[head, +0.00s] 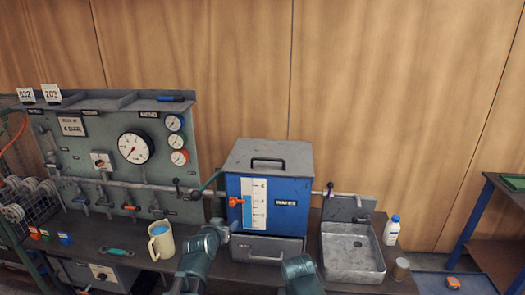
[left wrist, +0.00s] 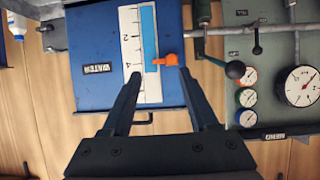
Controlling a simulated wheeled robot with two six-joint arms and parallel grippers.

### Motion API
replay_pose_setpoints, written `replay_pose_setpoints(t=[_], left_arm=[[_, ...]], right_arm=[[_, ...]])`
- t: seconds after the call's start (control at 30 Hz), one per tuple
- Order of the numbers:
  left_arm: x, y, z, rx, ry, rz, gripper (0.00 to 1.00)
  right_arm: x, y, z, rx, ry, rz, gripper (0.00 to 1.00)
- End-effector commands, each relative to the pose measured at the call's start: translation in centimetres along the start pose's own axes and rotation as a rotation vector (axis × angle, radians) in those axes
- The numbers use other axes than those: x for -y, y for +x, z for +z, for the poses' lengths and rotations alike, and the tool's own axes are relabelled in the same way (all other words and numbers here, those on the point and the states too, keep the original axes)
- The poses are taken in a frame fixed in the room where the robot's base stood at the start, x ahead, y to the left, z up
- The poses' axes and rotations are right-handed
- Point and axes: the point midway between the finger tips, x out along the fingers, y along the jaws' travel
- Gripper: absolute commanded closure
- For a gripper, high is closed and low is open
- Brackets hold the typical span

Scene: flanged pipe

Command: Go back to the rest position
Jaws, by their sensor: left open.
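My left gripper (head: 224,228) is in front of the lower left of the blue water tank (head: 284,204). In the left wrist view, which is upside down, my left gripper (left wrist: 160,74) is open with nothing between its fingers. The tank's front (left wrist: 88,52), its level scale and its orange handle (left wrist: 165,60) lie beyond the fingertips. The handle also shows in the head view (head: 236,201). Whether the fingertips touch the tank cannot be told. A teal part of my right arm shows at the bottom of the head view; its jaws do not show.
A gauge panel (head: 104,150) stands left of the tank, with a pipe (head: 140,185) across it. A beige mug (head: 161,245) stands near my left arm. A metal sink (head: 352,258), a white bottle (head: 391,230) and a small brown jar (head: 400,268) are on the right.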

Motion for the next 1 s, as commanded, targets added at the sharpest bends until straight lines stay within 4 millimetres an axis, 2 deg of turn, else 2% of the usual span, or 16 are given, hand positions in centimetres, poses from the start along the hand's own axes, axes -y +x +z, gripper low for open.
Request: replay_pose_setpoints(t=[0.1, 0.2, 0.3, 0.43, 0.6, 0.7, 1.0], left_arm=[[-5.1, -0.6, 4.4, 0.196, 0.041, 0.087, 0.4], [-9.4, -2.6, 9.4, 0.426, 0.094, 0.143, 0.4], [-12.2, -5.7, 13.9, 0.648, 0.149, 0.159, 0.4], [-13.8, -9.9, 18.1, 0.887, 0.216, 0.132, 0.4], [-14.3, -14.1, 20.6, 1.079, 0.27, 0.074, 0.4], [-14.3, -15.2, 21.1, 1.128, 0.286, 0.053, 0.4], [-14.2, -15.6, 21.3, 1.145, 0.288, 0.045, 0.4]], right_arm=[[0.0, 0.0, 0.0, 0.0, 0.0, 0.0, 0.5], [0.0, 0.0, 0.0, 0.0, 0.0, 0.0, 0.5], [0.0, 0.0, 0.0, 0.0, 0.0, 0.0, 0.5], [0.0, 0.0, 0.0, 0.0, 0.0, 0.0, 0.5], [0.0, 0.0, 0.0, 0.0, 0.0, 0.0, 0.5], [0.0, 0.0, 0.0, 0.0, 0.0, 0.0, 0.5], [0.0, 0.0, 0.0, 0.0, 0.0, 0.0, 0.5]])
